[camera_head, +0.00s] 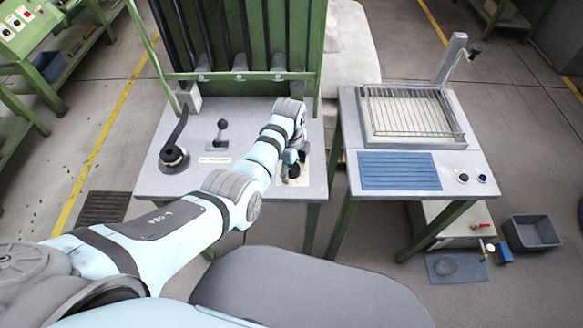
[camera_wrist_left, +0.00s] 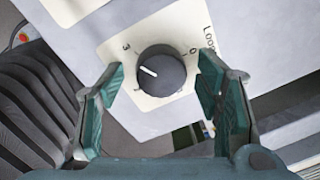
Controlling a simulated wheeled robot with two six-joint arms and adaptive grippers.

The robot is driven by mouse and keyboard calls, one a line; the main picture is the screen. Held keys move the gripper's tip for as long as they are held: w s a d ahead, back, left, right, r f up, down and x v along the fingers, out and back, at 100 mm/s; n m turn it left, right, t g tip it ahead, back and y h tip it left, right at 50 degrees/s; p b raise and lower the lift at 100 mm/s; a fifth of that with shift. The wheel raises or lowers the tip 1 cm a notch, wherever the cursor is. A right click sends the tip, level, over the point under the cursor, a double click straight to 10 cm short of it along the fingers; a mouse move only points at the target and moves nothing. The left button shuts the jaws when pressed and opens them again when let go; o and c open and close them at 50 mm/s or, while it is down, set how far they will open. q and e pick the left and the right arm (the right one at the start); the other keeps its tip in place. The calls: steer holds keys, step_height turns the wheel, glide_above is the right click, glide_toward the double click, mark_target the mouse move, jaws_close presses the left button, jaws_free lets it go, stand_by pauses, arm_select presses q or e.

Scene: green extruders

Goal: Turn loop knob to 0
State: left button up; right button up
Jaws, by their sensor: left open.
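The loop knob (camera_wrist_left: 160,70) is a dark round dial on a pale plate (camera_wrist_left: 122,30) in the left wrist view. Its white pointer line faces left and slightly up in that picture. A 3 is printed at its upper left, and a mark like a 0 at its upper right beside the partly seen word "Loop". My left gripper (camera_wrist_left: 160,85) is open, its teal fingers on either side of the knob with gaps showing. In the head view, my left gripper (camera_head: 291,160) is over the plate on the grey table (camera_head: 240,181), largely covering the knob. My right gripper is not in view.
A black lever (camera_head: 174,152) and a small black-knobbed lever (camera_head: 221,132) stand left of my arm on the table. A green frame (camera_head: 240,75) rises behind. A second table with a wire rack (camera_head: 410,112) and blue mat (camera_head: 400,170) stands right, across a gap.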

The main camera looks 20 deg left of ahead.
arm_select(q)
steer(key=shift+r, duration=0.1)
steer(key=shift+c, duration=0.3)
steer(key=c, duration=1.1)
